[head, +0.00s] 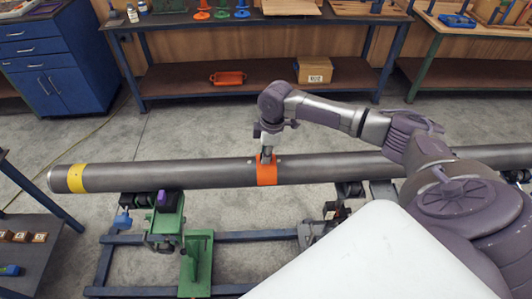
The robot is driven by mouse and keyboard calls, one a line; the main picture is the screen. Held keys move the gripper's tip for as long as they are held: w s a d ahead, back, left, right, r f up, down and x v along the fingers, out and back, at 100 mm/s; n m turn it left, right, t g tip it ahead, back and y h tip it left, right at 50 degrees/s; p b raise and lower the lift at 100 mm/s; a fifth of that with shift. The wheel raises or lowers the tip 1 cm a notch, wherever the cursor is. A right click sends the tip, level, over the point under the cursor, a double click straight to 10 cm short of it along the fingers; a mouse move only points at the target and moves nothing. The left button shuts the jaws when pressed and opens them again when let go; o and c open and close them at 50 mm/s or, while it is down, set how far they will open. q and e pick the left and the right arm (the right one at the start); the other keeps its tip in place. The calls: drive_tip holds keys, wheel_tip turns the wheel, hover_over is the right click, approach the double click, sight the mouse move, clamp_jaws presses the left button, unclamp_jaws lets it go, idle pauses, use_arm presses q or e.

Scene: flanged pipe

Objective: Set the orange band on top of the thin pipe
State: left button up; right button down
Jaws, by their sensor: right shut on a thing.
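A long grey pipe (190,174) lies level across the view on a low stand. A yellow band (77,178) is around it near its left end. The orange band (267,174) sits against the pipe near the middle, over its top and front side; its far side is hidden. My right gripper (267,153) points down from above the pipe and is shut on the top of the orange band. The fingertips are small and partly hidden by the band. My left gripper is not in view.
The blue stand (125,239) with green supports (168,221) holds the pipe. A workbench (180,21) with an orange case (228,78) and a cardboard box (314,70) on its shelf stands behind. A blue cabinet (50,60) is at the left. Floor between pipe and bench is clear.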

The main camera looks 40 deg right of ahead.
drive_tip(key=shift+p, duration=0.3)
idle(0.4)
idle(0.3)
drive_tip(key=c, duration=1.1)
unclamp_jaws()
drive_tip(key=shift+o, duration=0.2)
drive_tip(key=shift+r, duration=0.1)
drive_tip(key=shift+r+p, duration=0.65)
drive_tip(key=shift+r, duration=2.8)
